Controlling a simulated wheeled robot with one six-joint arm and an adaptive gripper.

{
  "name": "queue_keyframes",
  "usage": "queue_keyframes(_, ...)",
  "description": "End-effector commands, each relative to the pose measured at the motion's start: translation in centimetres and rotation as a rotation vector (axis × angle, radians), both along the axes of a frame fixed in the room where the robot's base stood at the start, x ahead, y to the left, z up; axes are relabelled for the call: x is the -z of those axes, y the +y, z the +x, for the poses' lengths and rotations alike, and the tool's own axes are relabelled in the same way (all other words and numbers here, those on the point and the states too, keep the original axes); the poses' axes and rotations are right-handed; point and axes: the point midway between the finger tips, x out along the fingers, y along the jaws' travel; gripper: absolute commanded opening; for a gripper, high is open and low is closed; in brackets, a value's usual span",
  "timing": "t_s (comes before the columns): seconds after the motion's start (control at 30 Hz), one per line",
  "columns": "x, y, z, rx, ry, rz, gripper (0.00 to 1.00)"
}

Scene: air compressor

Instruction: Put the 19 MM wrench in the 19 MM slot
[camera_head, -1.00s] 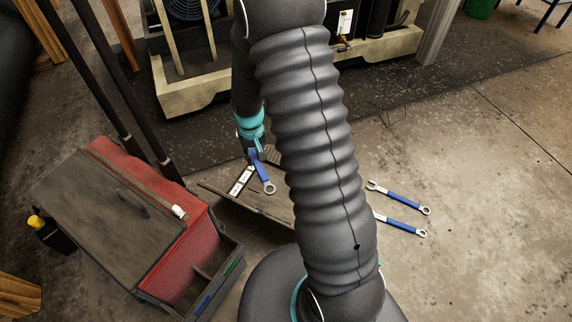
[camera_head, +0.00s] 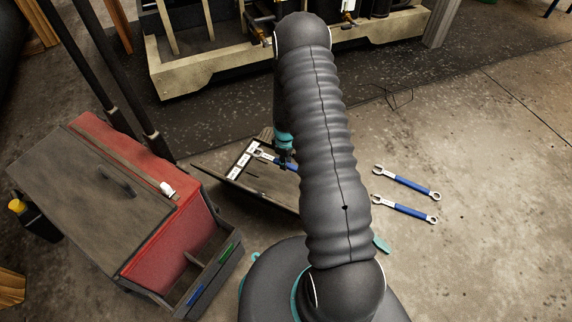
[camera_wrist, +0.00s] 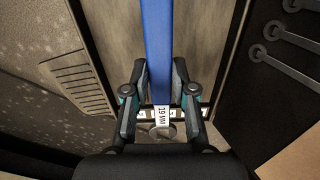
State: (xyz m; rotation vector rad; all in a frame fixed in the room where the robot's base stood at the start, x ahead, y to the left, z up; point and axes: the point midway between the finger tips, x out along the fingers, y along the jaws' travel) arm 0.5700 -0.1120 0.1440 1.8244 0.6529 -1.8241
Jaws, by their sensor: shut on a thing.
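The 19 MM wrench has a blue handle (camera_wrist: 159,45) and a metal end marked "19 MM" in the wrist view. My gripper (camera_wrist: 160,95) is shut on this wrench, with one finger on each side. In the head view, my gripper (camera_head: 284,160) is over the slotted tray (camera_head: 228,172), and the wrench's metal end (camera_head: 259,153) points left toward the tray's white label strip (camera_head: 240,160). My arm hides the wrench's other end and part of the tray. The 19 MM slot cannot be told apart, and I cannot tell whether the wrench touches the tray.
Two blue-handled wrenches (camera_head: 408,183) (camera_head: 408,209) lie on the floor right of my arm. A red toolbox (camera_head: 165,225) with an open lower drawer stands at left. The compressor's pale base (camera_head: 190,78) is behind. The floor at right is mostly clear.

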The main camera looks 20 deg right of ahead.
Motion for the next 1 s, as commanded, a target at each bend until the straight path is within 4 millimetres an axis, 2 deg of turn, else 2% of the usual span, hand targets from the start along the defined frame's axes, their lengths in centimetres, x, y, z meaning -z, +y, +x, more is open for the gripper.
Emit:
queue_keyframes(0.27, 1.3, -0.1, 0.0, -0.009, 0.0, 0.0, 0.0)
queue_keyframes(0.8, 7.5, -0.1, 0.0, -0.008, 0.0, 0.0, 0.0)
queue_keyframes(1.0, 8.9, -0.1, 0.0, -0.008, 0.0, 0.0, 0.0)
